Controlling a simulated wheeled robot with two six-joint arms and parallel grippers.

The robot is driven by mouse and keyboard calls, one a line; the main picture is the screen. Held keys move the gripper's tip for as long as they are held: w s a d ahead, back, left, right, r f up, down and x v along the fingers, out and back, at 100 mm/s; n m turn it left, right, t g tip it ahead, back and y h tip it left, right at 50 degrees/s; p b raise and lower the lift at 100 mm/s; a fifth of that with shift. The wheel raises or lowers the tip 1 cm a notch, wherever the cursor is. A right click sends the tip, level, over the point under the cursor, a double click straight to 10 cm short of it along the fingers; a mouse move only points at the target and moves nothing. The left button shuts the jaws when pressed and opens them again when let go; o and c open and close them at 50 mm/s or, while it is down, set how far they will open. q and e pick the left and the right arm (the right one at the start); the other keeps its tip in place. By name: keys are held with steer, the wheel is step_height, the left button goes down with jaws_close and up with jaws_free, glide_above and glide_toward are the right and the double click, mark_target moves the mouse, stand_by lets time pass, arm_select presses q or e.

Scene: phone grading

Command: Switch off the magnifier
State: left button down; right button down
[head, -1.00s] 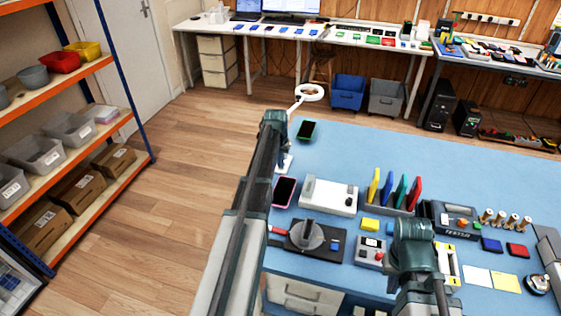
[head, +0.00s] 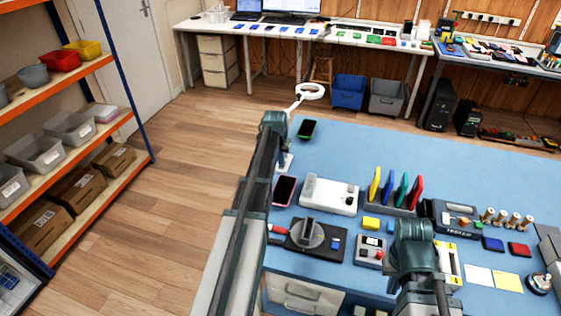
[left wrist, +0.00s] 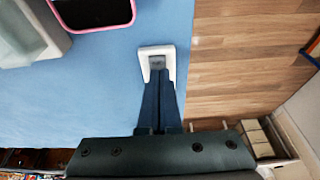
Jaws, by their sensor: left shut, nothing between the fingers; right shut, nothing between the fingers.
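The magnifier has a white ring head (head: 310,90) on a thin white arm, at the far left corner of the blue bench. I cannot tell whether its lamp is lit. Its white base (left wrist: 145,56) is near the bench's left edge, partly hidden in the head view by my left arm. My left gripper (head: 284,150) is shut and empty. In the left wrist view, its fingertips (left wrist: 157,68) are at the base, over a small dark part on it; I cannot tell whether they touch. My right gripper (head: 414,258) is shut, low over the bench front, its fingertips mostly hidden.
A pink-edged phone (head: 285,191) and a white device (head: 330,195) lie near the base. The bench's back middle is clear.

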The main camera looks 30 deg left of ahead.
arm_select(q)
steer(key=shift+w+a+r, duration=0.1)
steer(key=shift+w+r, duration=0.05)
steer(key=shift+w, duration=0.2)
arm_select(e)
steer(key=shift+r, duration=0.15)
arm_select(q)
steer(key=shift+r, duration=0.1)
arm_select(e)
steer(key=shift+r, duration=0.1)
